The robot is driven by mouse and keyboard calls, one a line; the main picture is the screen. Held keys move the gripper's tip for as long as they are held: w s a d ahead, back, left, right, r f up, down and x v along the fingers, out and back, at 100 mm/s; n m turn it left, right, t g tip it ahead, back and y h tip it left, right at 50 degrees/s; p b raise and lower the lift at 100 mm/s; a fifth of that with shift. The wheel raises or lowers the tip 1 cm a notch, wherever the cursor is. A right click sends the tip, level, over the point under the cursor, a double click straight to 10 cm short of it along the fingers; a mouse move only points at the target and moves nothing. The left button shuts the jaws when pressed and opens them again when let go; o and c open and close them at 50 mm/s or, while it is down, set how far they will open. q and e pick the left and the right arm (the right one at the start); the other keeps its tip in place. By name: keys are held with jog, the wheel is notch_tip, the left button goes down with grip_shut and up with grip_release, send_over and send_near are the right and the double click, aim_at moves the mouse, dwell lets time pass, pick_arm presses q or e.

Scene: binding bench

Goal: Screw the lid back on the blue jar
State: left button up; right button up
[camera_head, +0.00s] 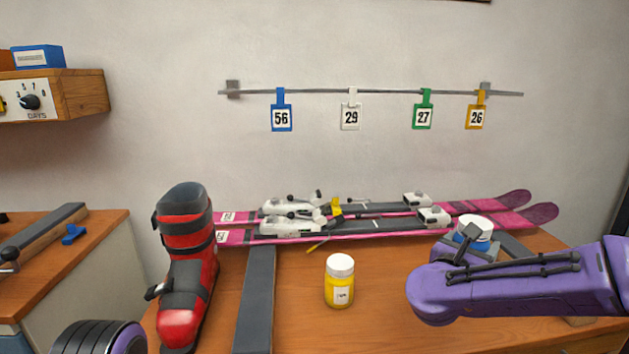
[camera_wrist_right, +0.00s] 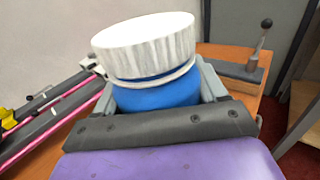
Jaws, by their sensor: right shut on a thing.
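The blue jar (camera_wrist_right: 155,97) with its white lid (camera_wrist_right: 145,42) fills the middle of the right wrist view. The ribbed lid sits on top of the jar, with a thin blue band and a pale rim below it. My right gripper (camera_wrist_right: 160,95) is shut on the blue jar, a grey finger on each side of its body. In the head view, my right gripper (camera_head: 470,244) is at the right of the bench, with the white lid (camera_head: 474,224) above it. The jar's base is hidden. My left gripper is out of view; only part of my left arm shows at the bottom left.
A yellow jar (camera_head: 339,288) with a white lid stands mid-bench. A red ski boot (camera_head: 187,270) stands at the left, and pink skis (camera_head: 480,218) with bindings lie along the back. Number tags hang on a wall rail (camera_head: 380,92). Bench is clear around the yellow jar.

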jog(key=s+a+f+n+t+y+p, duration=0.1)
jog(key=s+a+f+n+y, duration=0.1)
jog(key=a+f+n+y, duration=0.1)
jog(key=s+a+f+n+t+y+p, duration=0.1)
jog(key=s+a+f+n+t+y, duration=0.1)
jog(key=s+a+f+n+y, duration=0.1)
jog(key=s+a+f+n+t+y+p, duration=0.1)
jog(key=s+a+f+n+t+y, duration=0.1)
jog(key=a+f+y, duration=0.3)
jog(key=shift+s+a+n+y, duration=0.15)
jog(key=shift+a+n+y, duration=0.45)
jog(key=shift+a+y, duration=0.55)
jog(key=shift+s+f, duration=0.1)
jog(key=shift+f, duration=0.2)
jog(key=shift+a, duration=0.1)
